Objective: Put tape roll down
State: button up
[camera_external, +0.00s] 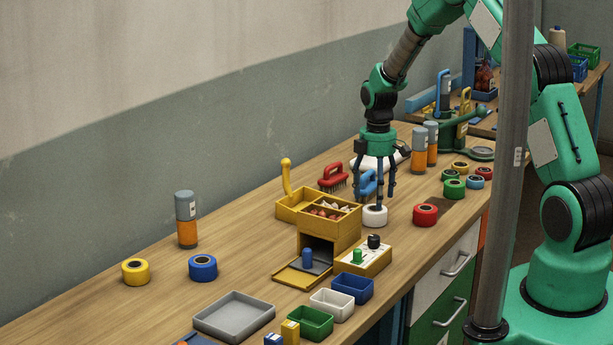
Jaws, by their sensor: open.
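A white tape roll (374,217) with a dark centre lies flat on the wooden table, just right of the yellow box. My gripper (377,200) points straight down right above it, with its dark fingers spread open. One fingertip appears at or just over the roll's top; I cannot tell whether it touches. Other tape rolls stand apart on the table: a red one (425,215), a green one (454,189), a blue one (203,268) and a yellow one (135,271).
A yellow compartment box (330,230) and a yellow switch box (363,258) are close to my gripper. A grey tray (234,317) and small bins are in front. The table's left part is mostly clear.

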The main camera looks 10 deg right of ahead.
notch_tip(320, 180, up, 7)
dwell(0.3)
dwell(0.8)
jog(key=s+d+r+m+t, duration=0.15)
jog(key=s+d+r, duration=0.3)
jog(key=r, duration=0.45)
jog(key=s+d+r+m, duration=0.3)
jog(key=s+r, duration=0.3)
jog(key=r, duration=0.3)
jog(key=s+d+r+m+t, duration=0.1)
jog(key=s+d+r+m, duration=0.2)
jog(key=s+r, duration=0.4)
jog(key=s+d+r+m+t, duration=0.1)
jog(key=s+d+r+m, duration=0.1)
jog(key=s, duration=0.7)
jog(key=s+d+r+m+t, duration=0.1)
jog(key=s+d+r+m, duration=0.2)
jog(key=s, duration=0.6)
jog(key=s+d+r+m+t, duration=0.1)
jog(key=s+d+r+m, duration=0.2)
jog(key=s, duration=0.5)
jog(key=shift+s+m, duration=0.4)
jog(key=shift+m, duration=0.15)
